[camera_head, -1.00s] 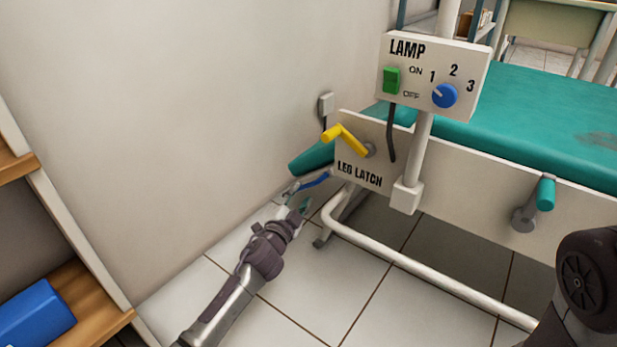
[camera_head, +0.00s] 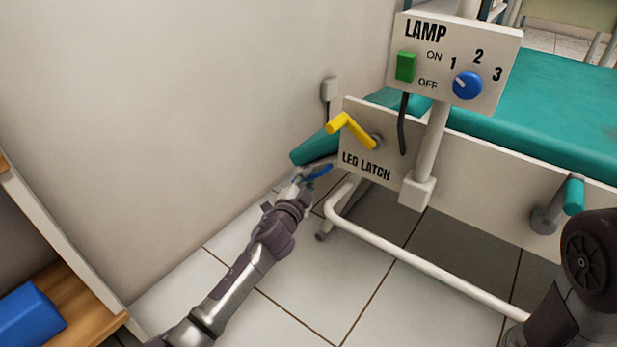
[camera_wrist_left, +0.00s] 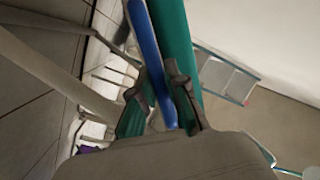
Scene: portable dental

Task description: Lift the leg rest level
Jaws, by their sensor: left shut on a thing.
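The leg rest (camera_head: 314,148) is a teal pad at the far left end of the teal couch, sloping down to the left, partly behind the white latch panel. A blue bar (camera_head: 320,171) runs along its near lower side. My left gripper (camera_head: 308,180) is at this bar. In the left wrist view the blue bar (camera_wrist_left: 146,45) passes between the fingers of my left gripper (camera_wrist_left: 162,105), with the teal pad (camera_wrist_left: 178,45) beside it. The gripper is shut on the bar. The yellow leg latch lever (camera_head: 352,130) sits on the panel, slanting up to the left. My right gripper is out of view.
The lamp box (camera_head: 458,62) stands on a white post above the couch (camera_head: 540,110). A teal-gripped crank (camera_head: 573,195) projects from the side panel. The white frame tube (camera_head: 430,267) runs low. A wall is close behind the leg rest; a shelf with a blue box (camera_head: 28,315) is at left.

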